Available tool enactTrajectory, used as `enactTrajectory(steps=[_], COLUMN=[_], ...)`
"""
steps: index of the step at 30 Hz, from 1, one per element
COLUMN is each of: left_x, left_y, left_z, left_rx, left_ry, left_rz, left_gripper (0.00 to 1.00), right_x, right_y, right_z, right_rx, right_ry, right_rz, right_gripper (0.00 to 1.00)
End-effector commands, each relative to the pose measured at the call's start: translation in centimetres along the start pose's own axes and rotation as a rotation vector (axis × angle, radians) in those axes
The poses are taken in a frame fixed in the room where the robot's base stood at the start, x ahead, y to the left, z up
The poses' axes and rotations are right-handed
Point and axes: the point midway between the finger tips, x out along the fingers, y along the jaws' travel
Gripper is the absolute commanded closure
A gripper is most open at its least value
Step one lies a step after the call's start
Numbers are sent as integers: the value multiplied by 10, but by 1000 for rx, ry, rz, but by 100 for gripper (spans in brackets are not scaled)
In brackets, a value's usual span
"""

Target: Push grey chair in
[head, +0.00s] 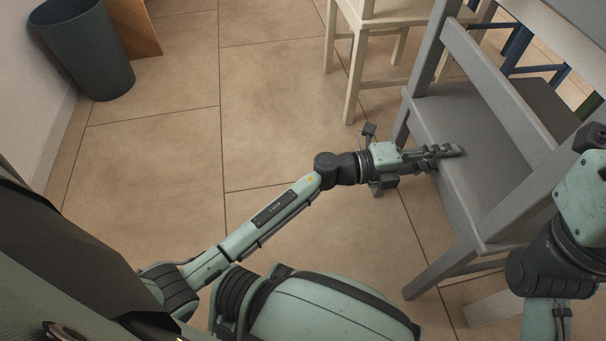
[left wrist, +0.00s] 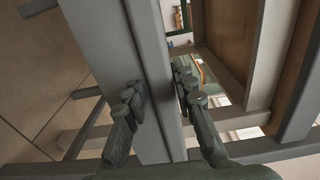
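My left gripper (head: 446,153) reaches in from the left at the chair's side, by the seat and below the back rail. In the left wrist view its two fingers (left wrist: 160,98) are apart, one on each side of a grey chair bar (left wrist: 147,60). I cannot tell whether they touch it. Of my right arm, the wrist and part of the hand show at the right edge; its fingertips are hidden or out of frame.
A light wooden chair (head: 376,20) stands beyond the grey one. A grey table top (head: 575,18) is at the upper right, with a blue chair (head: 517,45) behind. A dark bin (head: 88,50) stands by the left wall. The tiled floor between is clear.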

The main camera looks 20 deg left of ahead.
Motion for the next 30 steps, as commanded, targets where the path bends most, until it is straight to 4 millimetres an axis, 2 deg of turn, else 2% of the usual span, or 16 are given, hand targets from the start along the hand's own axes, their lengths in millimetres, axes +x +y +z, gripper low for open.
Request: enactTrajectory(steps=[1,4,19,30], left_x=[0,0,-2,-54], left_y=[2,1,-3,-3], left_z=[-1,0,2,2], left_rx=[-2,-1,0,1], left_ry=[1,0,-3,-3], left_rz=[3,1,-4,-2], left_gripper=[67,55,55,55], right_x=[0,0,0,11], right_y=[0,0,0,1], right_z=[0,0,0,-2], right_rx=[0,0,1,0], right_ry=[0,0,-3,0], right_rz=[0,0,6,2], right_gripper=[60,60,60,60])
